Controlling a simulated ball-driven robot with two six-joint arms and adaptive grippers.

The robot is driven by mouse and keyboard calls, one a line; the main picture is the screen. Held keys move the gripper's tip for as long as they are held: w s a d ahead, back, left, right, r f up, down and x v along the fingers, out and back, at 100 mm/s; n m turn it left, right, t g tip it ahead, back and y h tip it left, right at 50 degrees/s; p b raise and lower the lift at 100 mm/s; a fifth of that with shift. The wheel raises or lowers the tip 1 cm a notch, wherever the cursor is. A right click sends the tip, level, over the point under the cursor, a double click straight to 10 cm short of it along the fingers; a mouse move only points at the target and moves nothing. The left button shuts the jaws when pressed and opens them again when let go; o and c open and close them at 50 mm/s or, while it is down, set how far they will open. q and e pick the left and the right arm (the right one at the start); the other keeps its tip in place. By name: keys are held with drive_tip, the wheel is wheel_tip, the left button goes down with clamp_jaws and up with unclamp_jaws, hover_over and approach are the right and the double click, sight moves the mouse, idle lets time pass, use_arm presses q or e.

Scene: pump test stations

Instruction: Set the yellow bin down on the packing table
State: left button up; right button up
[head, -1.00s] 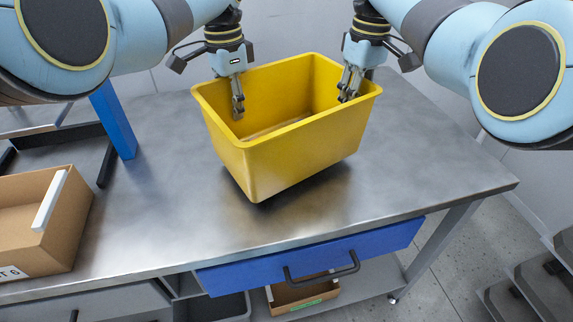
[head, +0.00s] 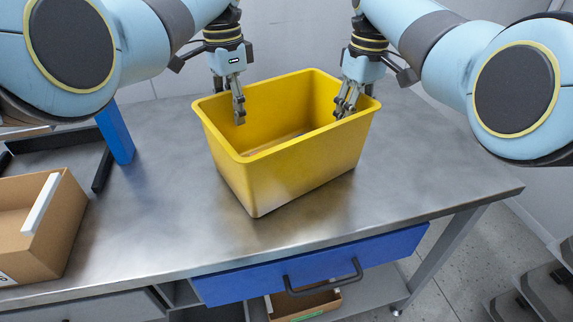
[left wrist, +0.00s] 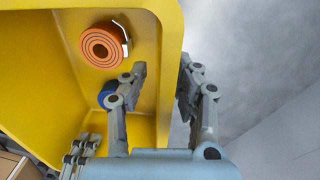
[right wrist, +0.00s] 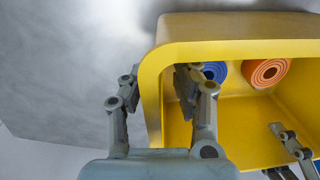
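The yellow bin (head: 290,175) stands upright on the metal packing table (head: 150,225), its base apparently touching the top. My left gripper (head: 239,108) straddles the bin's far wall near the left corner. In the left wrist view its fingers (left wrist: 162,85) are spread, with a gap to the wall (left wrist: 60,105). My right gripper (head: 346,104) straddles the right wall. In the right wrist view its fingers (right wrist: 157,82) also stand apart around the rim (right wrist: 220,27). Inside the bin are an orange roll (left wrist: 104,45) and a blue roll (right wrist: 214,71).
A cardboard box (head: 45,235) sits on the table at the left, beside a blue upright (head: 116,133). A blue drawer (head: 315,264) is under the front edge. Dark steps (head: 540,290) stand at lower right.

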drive_tip(key=shift+r, duration=0.35)
use_arm(q)
wheel_tip(320, 180, up, 9)
drive_tip(key=shift+w, duration=0.2)
use_arm(e)
wheel_tip(320, 180, up, 11)
drive_tip(key=shift+w+d+r, duration=0.15)
drive_tip(key=shift+w+d, duration=0.05)
drive_tip(key=shift+d, duration=0.1)
use_arm(q)
drive_tip(key=shift+a+r, duration=0.1)
drive_tip(key=shift+r, duration=0.1)
use_arm(e)
drive_tip(key=shift+r, duration=0.1)
